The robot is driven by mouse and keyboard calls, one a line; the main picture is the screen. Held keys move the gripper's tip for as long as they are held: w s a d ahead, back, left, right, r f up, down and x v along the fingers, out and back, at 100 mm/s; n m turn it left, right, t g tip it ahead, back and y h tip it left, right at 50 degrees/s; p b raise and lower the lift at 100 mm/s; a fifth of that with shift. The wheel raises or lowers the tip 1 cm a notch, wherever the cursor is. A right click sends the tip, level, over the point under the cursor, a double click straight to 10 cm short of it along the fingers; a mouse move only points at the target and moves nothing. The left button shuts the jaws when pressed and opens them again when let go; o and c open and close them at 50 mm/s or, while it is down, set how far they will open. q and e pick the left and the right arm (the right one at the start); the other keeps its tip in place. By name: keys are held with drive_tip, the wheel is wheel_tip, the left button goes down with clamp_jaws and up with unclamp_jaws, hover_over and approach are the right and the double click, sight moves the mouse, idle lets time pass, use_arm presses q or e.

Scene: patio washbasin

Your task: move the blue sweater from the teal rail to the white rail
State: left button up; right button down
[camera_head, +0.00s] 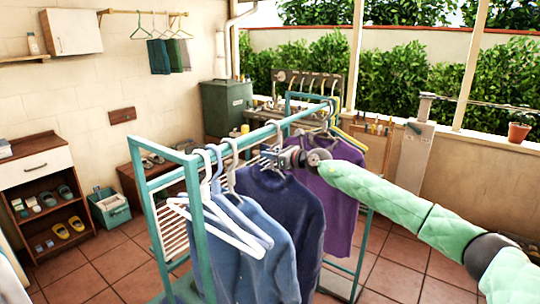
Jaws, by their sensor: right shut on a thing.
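The teal rail (254,131) stands in front of me with several garments on hangers. A dark blue sweater (289,212) hangs between a lighter blue garment (258,262) in front and a purple garment (337,190) behind. My right gripper (272,156) reaches in from the right and is shut at the neck of the dark blue sweater, by its hanger; the exact grip is hard to make out. The sweater hangs upright at the rail. I cannot tell if its hook still touches the bar. The white rail is not clearly in view, and my left gripper is out of view.
White hangers (215,222) crowd the near end of the teal rail. A brown shoe cabinet (45,190) and a teal crate (111,208) stand at the left. A green bin (226,107) and bench are behind. The tiled floor between cabinet and rail is partly clear.

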drive_tip(key=shift+r+p, duration=1.1)
drive_tip(key=shift+r, duration=0.5)
drive_tip(key=shift+s+d, duration=0.2)
drive_tip(key=shift+d, duration=0.15)
drive_tip(key=p+v, duration=0.1)
drive_tip(key=v, duration=0.8)
drive_tip(key=shift+s+d+p, duration=0.1)
drive_tip(key=shift+s+p, duration=0.1)
drive_tip(key=shift+p, duration=0.1)
